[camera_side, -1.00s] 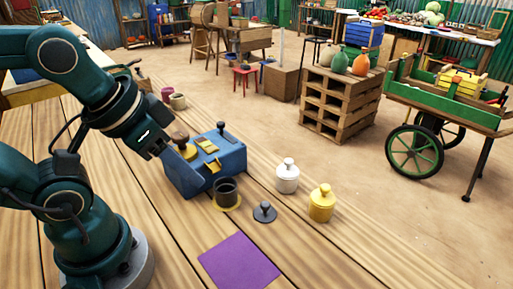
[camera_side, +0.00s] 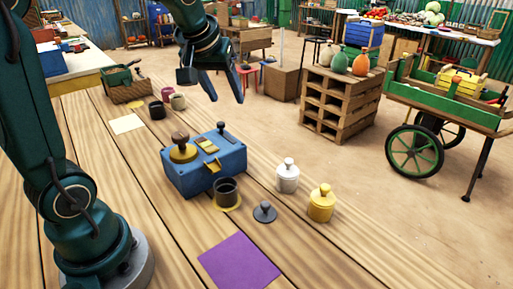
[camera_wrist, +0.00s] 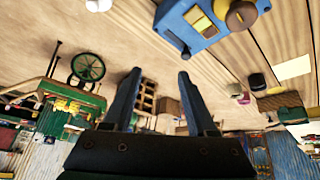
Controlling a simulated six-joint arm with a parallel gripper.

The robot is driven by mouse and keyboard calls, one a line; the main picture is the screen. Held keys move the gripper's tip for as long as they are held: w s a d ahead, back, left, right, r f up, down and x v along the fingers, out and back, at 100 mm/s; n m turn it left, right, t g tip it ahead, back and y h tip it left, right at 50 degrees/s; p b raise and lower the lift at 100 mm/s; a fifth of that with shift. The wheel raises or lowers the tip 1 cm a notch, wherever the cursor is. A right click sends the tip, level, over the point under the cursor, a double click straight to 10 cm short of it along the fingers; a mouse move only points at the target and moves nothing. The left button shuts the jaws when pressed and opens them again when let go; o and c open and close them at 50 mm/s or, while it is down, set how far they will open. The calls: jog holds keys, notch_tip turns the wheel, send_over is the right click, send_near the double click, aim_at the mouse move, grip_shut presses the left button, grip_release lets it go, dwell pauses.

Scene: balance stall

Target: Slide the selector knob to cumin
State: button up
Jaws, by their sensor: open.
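The blue balance box (camera_side: 218,169) stands on the plank table in the side view. On its top are a brown-knobbed brass disc (camera_side: 182,148), yellow plates (camera_side: 207,145) and a small dark knob (camera_side: 221,127) at the far right corner. I cannot read any label, so I cannot tell which position is cumin. The box also shows at the top of the wrist view (camera_wrist: 205,45), upside down. My gripper (camera_side: 227,100) is open and empty, raised above and behind the box, apart from it. Its two fingers (camera_wrist: 160,75) show spread in the wrist view.
In front of the box are a dark cup (camera_side: 226,192) on a yellow saucer, a grey knobbed lid (camera_side: 265,211), a white jar (camera_side: 287,176) and a yellow jar (camera_side: 321,204). A purple mat (camera_side: 239,262) lies nearer. A cream card (camera_side: 127,123) and small pots lie beyond.

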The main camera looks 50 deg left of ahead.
jog(key=n+g, duration=0.1)
jog(key=n, duration=0.1)
send_near(220, 123)
jog(key=w+f, duration=0.1)
jog(key=w, duration=0.1)
jog(key=shift+g, duration=0.5)
jog(key=x, duration=0.5)
jog(key=shift+s+a+f, duration=0.2)
jog(key=shift+a+f, duration=0.1)
jog(key=shift+f, duration=0.15)
jog(key=shift+w+a+f, duration=0.15)
jog(key=shift+f, duration=0.3)
jog(key=shift+c, duration=0.3)
grip_shut()
